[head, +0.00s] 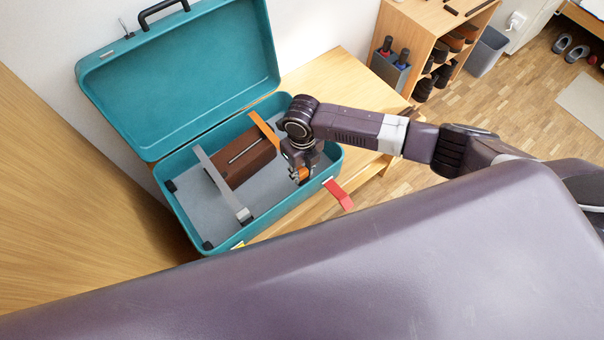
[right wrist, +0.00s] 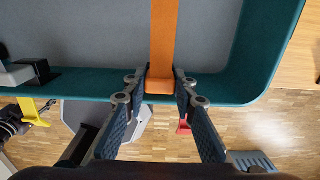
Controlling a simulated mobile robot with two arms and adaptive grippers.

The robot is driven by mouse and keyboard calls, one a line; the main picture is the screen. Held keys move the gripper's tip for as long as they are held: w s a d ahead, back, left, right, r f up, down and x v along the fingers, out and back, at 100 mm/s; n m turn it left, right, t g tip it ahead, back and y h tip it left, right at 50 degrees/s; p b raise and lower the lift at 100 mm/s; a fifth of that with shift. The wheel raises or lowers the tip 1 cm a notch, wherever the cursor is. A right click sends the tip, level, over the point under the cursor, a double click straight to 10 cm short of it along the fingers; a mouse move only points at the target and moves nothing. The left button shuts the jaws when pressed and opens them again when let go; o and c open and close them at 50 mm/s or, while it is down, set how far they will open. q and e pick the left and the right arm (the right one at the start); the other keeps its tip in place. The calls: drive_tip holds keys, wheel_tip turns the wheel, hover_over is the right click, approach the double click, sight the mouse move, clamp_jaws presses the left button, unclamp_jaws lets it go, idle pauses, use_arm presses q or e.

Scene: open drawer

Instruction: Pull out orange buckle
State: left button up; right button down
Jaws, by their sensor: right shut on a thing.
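The orange strap (head: 265,129) runs over the brown box in the open teal suitcase, and its orange buckle end (head: 304,174) is at the front wall near the right corner. My right gripper (head: 301,178) reaches in from the right and is shut on the orange buckle. In the right wrist view the strap (right wrist: 163,40) comes down to the buckle (right wrist: 160,85), which sits between the fingertips (right wrist: 160,92). The fingers partly hide the buckle in the head view. My left gripper is not in the head view.
The teal suitcase (head: 188,216) stands on a wooden bench (head: 335,88), its lid raised behind. A grey strap (head: 217,178) crosses it at left. A red tab (head: 339,194) and a yellow tab (head: 238,245) stick out in front. A wooden shelf (head: 419,22) stands farther back.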

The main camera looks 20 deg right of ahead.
sight(302, 171)
drive_tip(key=shift+r, duration=0.15)
drive_tip(key=shift+r+p, duration=2.9)
drive_tip(key=shift+p, duration=0.1)
